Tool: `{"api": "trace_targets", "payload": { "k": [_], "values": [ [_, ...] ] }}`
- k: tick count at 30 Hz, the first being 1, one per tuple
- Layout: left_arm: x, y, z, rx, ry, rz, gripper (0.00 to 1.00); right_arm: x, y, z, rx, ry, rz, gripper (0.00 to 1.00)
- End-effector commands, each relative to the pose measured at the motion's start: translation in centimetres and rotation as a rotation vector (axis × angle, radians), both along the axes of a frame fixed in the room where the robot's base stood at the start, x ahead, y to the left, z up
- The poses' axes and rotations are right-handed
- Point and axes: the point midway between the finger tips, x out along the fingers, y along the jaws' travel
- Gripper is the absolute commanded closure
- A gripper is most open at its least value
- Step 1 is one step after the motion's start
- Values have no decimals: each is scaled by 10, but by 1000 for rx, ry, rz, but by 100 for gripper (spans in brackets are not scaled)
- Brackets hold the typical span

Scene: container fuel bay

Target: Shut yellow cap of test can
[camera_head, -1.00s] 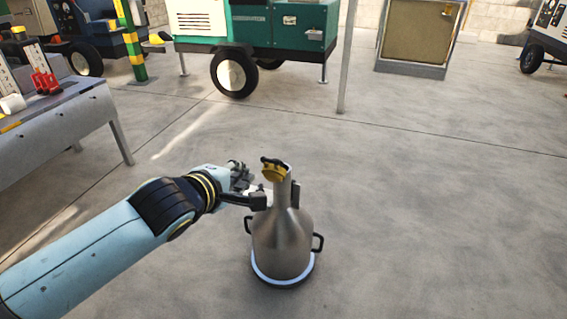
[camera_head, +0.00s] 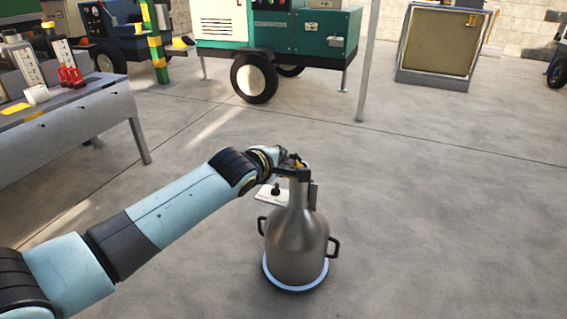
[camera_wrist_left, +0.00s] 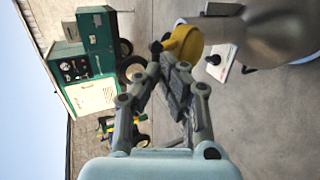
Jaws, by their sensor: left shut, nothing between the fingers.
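The steel test can (camera_head: 297,240) stands upright on the floor in the head view, with a narrow neck and two black side handles. Its neck and shoulder show at the upper right of the left wrist view (camera_wrist_left: 275,30). The yellow cap (camera_wrist_left: 187,42) is at the mouth end of the neck and looks tilted off to one side. My left gripper (camera_head: 291,163) is shut and empty, close beside the cap at the top of the neck. In the wrist view its fingertips (camera_wrist_left: 170,62) lie just below the cap. I cannot tell if they touch it. My right gripper is not in view.
A white plate with a black knob (camera_head: 274,193) is beside the can's neck. A grey bench (camera_head: 75,125) stands at the left. A green wheeled generator (camera_head: 275,30) and a grey post (camera_head: 368,65) stand behind. The floor around the can is clear.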

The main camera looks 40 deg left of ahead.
Motion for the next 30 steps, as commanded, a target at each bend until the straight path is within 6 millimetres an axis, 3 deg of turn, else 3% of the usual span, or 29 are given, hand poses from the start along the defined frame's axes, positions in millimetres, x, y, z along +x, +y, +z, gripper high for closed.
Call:
{"api": "trace_targets", "payload": {
  "k": [6, 19, 30],
  "values": [
    [7, 1, -3, -1, 0, 0, 100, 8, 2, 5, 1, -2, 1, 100],
    [8, 1, 0, -2, 5, 0, 100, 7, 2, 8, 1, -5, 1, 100],
    [13, 3, 4, -12, 54, 3, 100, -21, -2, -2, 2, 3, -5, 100]
  ]
}}
